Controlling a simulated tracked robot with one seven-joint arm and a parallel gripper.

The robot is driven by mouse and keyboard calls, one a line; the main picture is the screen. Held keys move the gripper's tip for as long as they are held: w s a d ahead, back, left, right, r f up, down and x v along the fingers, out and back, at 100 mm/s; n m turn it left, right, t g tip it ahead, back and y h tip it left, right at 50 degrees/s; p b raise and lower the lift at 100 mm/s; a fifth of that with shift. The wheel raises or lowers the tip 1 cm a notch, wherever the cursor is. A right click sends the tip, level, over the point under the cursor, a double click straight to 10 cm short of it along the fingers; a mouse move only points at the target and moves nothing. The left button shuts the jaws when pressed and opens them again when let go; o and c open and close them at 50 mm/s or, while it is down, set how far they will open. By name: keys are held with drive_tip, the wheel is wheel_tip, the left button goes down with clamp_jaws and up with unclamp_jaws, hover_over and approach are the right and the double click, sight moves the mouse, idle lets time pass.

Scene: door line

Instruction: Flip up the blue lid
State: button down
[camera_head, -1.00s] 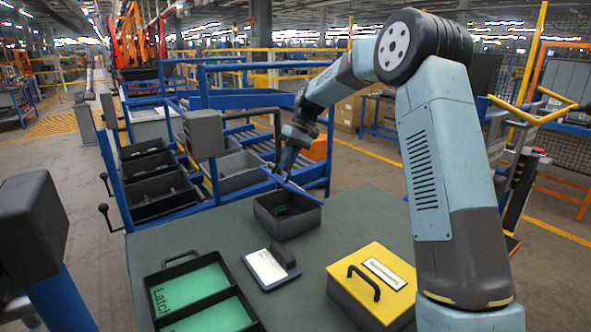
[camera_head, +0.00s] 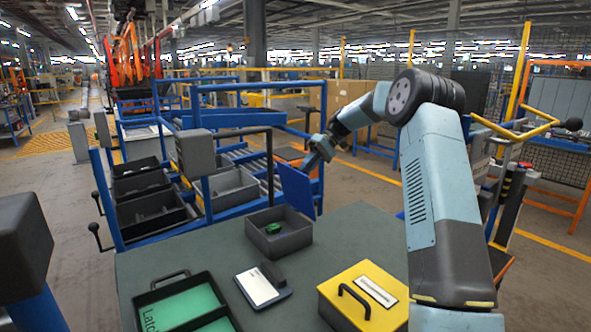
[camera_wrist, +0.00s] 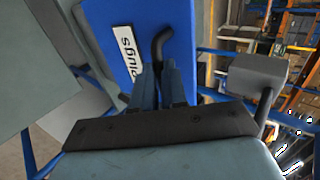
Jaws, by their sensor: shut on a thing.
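The blue lid (camera_head: 295,189) stands roughly upright at the back right edge of the grey box (camera_head: 290,242). The box is open at the top, with a small green thing (camera_head: 275,229) inside. My gripper (camera_head: 312,163) is at the lid's upper right edge. In the wrist view the blue lid (camera_wrist: 180,20) carries a white label reading "plugs" and a black bent handle (camera_wrist: 162,42). My gripper's fingers (camera_wrist: 160,72) are shut on the handle's end there.
A yellow-lidded box (camera_head: 362,295) stands at the front right. A black tray with green compartments (camera_head: 185,308) lies at the front left. A white-and-dark device (camera_head: 262,287) lies between them. A blue-framed rack with bins (camera_head: 150,205) stands behind the table.

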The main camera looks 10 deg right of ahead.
drive_tip(key=shift+d+f, duration=0.1)
drive_tip(key=shift+f, duration=0.4)
drive_tip(key=c, duration=1.4)
unclamp_jaws()
drive_tip(key=shift+w+f, duration=0.1)
drive_tip(key=shift+c, duration=0.2)
drive_tip(key=shift+o, duration=1.4)
drive_tip(key=shift+r, duration=0.2)
drive_tip(key=shift+r, duration=0.15)
drive_tip(key=v, duration=0.7)
drive_tip(key=shift+w, duration=0.15)
drive_tip(key=shift+d, duration=0.1)
